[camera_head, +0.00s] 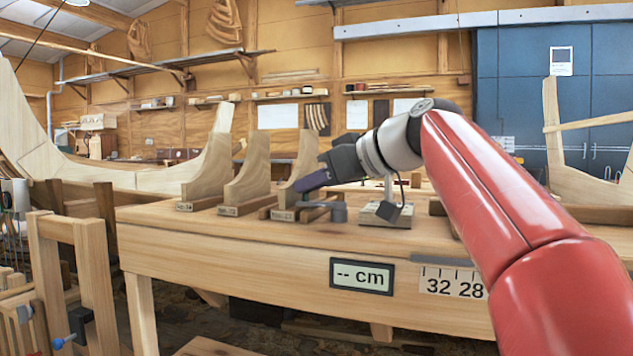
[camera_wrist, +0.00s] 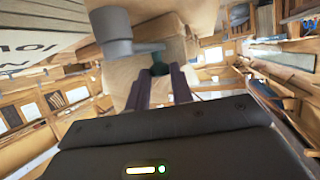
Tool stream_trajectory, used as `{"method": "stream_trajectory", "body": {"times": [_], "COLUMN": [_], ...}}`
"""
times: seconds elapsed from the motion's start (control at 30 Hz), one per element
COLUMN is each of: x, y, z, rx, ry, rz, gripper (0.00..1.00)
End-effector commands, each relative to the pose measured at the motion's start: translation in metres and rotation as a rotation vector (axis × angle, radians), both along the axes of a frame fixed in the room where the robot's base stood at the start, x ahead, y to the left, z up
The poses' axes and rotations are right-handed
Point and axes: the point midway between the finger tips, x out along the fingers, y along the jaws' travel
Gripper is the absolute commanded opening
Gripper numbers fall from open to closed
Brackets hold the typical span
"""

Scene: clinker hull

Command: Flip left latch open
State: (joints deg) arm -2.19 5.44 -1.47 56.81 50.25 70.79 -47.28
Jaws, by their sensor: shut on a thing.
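The latch (camera_head: 338,213) on the workbench is a grey cylinder with a short flat arm reaching left, low in front of the rightmost upright wooden piece (camera_head: 303,160). In the wrist view the latch (camera_wrist: 112,32) shows its cylinder at upper left, its arm pointing right toward a dark green knob (camera_wrist: 160,68). My gripper (camera_head: 301,187) comes down from the right with its purple fingers at the latch. In the wrist view my gripper (camera_wrist: 160,72) is shut on the latch at its knob. The fingers partly hide the knob.
Two more curved wooden pieces (camera_head: 247,180) stand left on the bench. A small stand (camera_head: 385,213) with a dark part is right of the latch. The bench front (camera_head: 230,265) carries a "-- cm" display (camera_head: 361,276) and a scale (camera_head: 451,282). A wooden frame (camera_head: 85,260) stands at left.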

Motion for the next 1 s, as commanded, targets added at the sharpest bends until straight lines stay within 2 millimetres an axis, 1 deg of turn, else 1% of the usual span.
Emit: {"method": "stream_trajectory", "body": {"times": [0.07,0.3,0.4,0.63,0.67,0.8,1.0], "x": [0.000,-0.007,-0.010,-0.010,-0.010,-0.010,-0.010], "y": [-0.001,-0.002,-0.002,-0.001,-0.001,-0.001,-0.001], "z": [0.001,0.002,0.001,0.000,0.000,0.000,0.000], "rx": [0.000,-0.001,0.000,0.000,0.000,0.000,0.000], "ry": [0.003,0.004,0.000,-0.002,-0.002,-0.001,-0.001], "rz": [0.032,0.237,0.269,0.270,0.270,0.270,0.270], "gripper": [0.00,0.00,0.00,0.00,0.24,0.42,0.43]}}
